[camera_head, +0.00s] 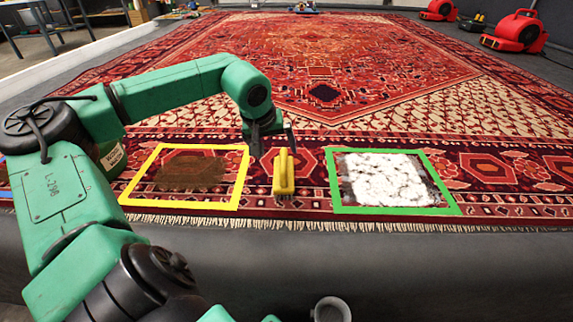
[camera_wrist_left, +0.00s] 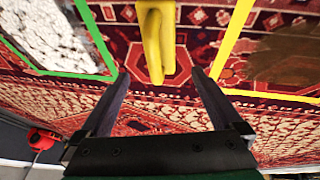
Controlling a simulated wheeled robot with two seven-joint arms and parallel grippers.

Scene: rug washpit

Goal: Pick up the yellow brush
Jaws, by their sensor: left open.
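The yellow brush (camera_head: 284,174) stands on the patterned red rug between a yellow-taped square and a green-taped square, its handle upward. My left gripper (camera_head: 272,138) is just above and behind the brush's handle in the head view. In the left wrist view the brush (camera_wrist_left: 156,40) lies ahead, between the lines of the two fingers. The left gripper (camera_wrist_left: 162,75) is open there, with nothing visible held in it. Whether the fingertips touch the brush is hard to tell. My right gripper is not seen.
The yellow square (camera_head: 240,190) frames a brown stain; the green square (camera_head: 335,185) frames white foam. The rug's fringed near edge meets a grey ledge (camera_head: 400,260). Red blowers (camera_head: 515,32) stand at the far right. The rug's middle is mostly open.

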